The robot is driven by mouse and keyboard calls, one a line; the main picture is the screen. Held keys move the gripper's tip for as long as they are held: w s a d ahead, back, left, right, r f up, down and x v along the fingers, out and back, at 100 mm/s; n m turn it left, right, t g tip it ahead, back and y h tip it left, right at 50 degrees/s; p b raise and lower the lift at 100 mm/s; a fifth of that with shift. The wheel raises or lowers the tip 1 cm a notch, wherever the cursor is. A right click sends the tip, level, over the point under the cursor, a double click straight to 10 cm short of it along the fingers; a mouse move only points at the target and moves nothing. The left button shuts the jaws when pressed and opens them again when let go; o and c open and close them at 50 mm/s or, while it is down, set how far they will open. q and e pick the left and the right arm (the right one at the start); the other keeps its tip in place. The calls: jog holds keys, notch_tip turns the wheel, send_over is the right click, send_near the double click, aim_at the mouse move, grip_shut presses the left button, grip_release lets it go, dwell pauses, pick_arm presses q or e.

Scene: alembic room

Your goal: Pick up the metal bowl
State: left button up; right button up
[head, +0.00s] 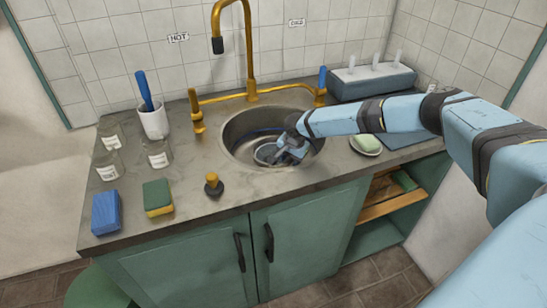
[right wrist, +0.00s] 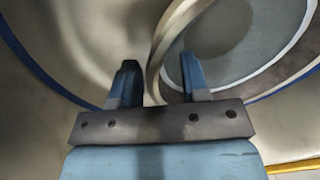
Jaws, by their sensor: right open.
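The metal bowl (head: 262,153) sits low in the round sink (head: 232,130), partly hidden by my right gripper (head: 289,155). My right gripper is at the bowl's right side in the head view. In the right wrist view, my right gripper (right wrist: 157,82) is open, and the bowl's curved pale rim (right wrist: 163,45) passes between its two blue fingers. I cannot tell whether either finger touches the rim. The bowl's grey inside shows at the upper right there. My left gripper is not in view.
The brass faucet (head: 249,60) rises behind the sink. A brush cup (head: 154,122), glass jars (head: 157,153), a blue sponge (head: 106,213) and a green-yellow sponge (head: 157,198) stand left. A soap dish (head: 365,146) lies right.

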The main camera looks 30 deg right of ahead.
grip_shut()
jog(key=shift+r, duration=0.15)
